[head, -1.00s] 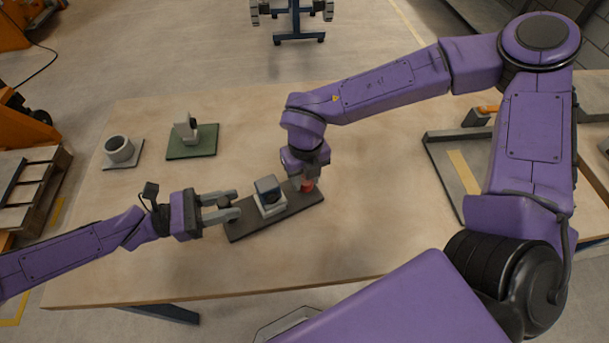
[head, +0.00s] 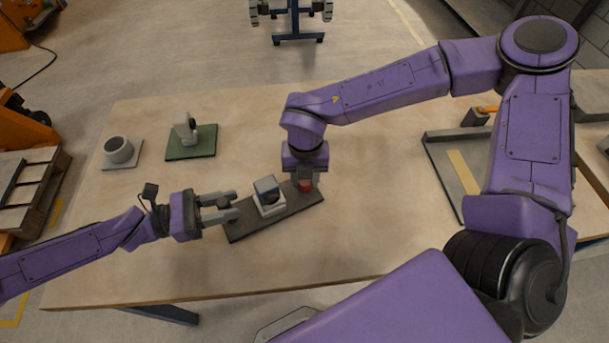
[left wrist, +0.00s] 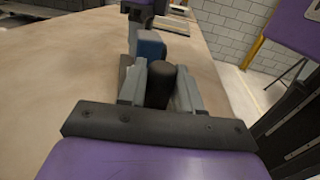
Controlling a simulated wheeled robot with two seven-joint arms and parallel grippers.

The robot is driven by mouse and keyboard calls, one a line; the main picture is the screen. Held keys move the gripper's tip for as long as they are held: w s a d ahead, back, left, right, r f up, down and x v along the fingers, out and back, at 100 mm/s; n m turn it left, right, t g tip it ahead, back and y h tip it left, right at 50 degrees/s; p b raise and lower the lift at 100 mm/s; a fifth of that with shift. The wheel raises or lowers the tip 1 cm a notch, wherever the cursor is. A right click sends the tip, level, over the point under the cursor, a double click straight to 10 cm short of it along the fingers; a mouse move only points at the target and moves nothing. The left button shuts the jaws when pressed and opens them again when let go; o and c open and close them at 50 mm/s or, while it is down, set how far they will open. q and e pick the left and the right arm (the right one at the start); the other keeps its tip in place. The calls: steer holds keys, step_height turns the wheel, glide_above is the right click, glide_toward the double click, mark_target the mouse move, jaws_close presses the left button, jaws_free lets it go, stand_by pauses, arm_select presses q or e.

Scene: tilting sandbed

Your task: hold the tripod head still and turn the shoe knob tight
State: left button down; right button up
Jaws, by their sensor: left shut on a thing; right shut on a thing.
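The tripod head (head: 268,194) is a pale square base with a blue-grey block on top, on a dark board (head: 250,226). The block also shows in the left wrist view (left wrist: 150,44). My left gripper (head: 234,207) is at the board's left end, shut on a dark round handle (left wrist: 161,86), seen between its fingers in the left wrist view. My right gripper (head: 305,182) points down at the board's right part, shut on the small red knob (head: 305,186). The fingers hide part of the knob.
A grey round cup-like part (head: 119,151) on a pale plate and a pale upright part (head: 185,129) on a green plate (head: 205,143) stand at the back left. A grey tray-like frame (head: 436,170) lies at right. The table's front (head: 330,250) is clear.

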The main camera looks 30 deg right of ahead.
steer(key=o, duration=1.1)
steer(key=shift+c, duration=0.2)
steer(key=shift+r, duration=0.1)
step_height(320, 180, up, 12)
arm_select(q)
steer(key=c, duration=0.7)
jaws_free()
steer(key=shift+a, duration=0.1)
